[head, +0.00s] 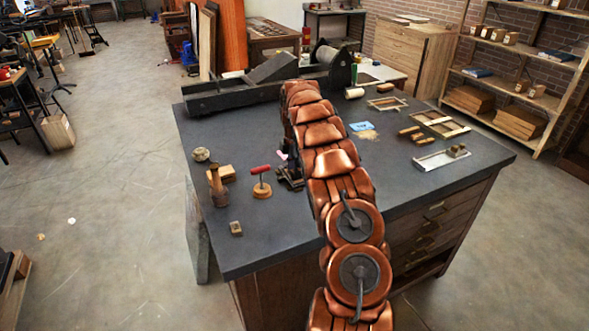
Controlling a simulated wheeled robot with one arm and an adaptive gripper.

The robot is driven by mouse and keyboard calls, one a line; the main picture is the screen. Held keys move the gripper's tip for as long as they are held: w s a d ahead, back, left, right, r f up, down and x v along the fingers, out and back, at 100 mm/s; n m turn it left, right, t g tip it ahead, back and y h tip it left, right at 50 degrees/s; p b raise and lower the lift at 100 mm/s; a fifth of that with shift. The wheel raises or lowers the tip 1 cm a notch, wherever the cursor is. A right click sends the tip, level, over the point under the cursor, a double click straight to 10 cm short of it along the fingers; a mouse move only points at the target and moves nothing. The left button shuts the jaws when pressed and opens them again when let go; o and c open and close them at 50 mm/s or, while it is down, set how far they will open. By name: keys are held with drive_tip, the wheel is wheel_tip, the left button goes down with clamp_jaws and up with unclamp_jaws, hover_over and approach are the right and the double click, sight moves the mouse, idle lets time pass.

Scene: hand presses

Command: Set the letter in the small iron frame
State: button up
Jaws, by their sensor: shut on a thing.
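My gripper (290,178) is a dark shape low over the left half of the dark-topped table, beside and partly behind my copper arm. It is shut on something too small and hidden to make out. A small pinkish bit (282,155) shows just above it. I cannot pick out the letter or the small iron frame with certainty. A small pale block with a dark top (236,228) stands alone near the front left edge of the table.
A red-handled tool on a round wooden base (261,183), a brown handled tool (217,186) and a pale round thing (201,155) stand left of my gripper. A long dark press (236,93) fills the back. Wooden frames (440,124) and a metal tray (440,157) lie right.

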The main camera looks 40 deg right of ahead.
drive_tip(key=shift+f, duration=0.2)
drive_tip(key=o, duration=0.8)
drive_tip(key=shift+o, duration=0.2)
drive_tip(key=shift+r, duration=0.15)
wheel_tip(320, 180, up, 7)
drive_tip(key=shift+r+b, duration=0.2)
drive_tip(key=shift+b, duration=0.95)
drive_tip(key=shift+r+p, duration=1.15)
drive_tip(key=shift+r, duration=1.3)
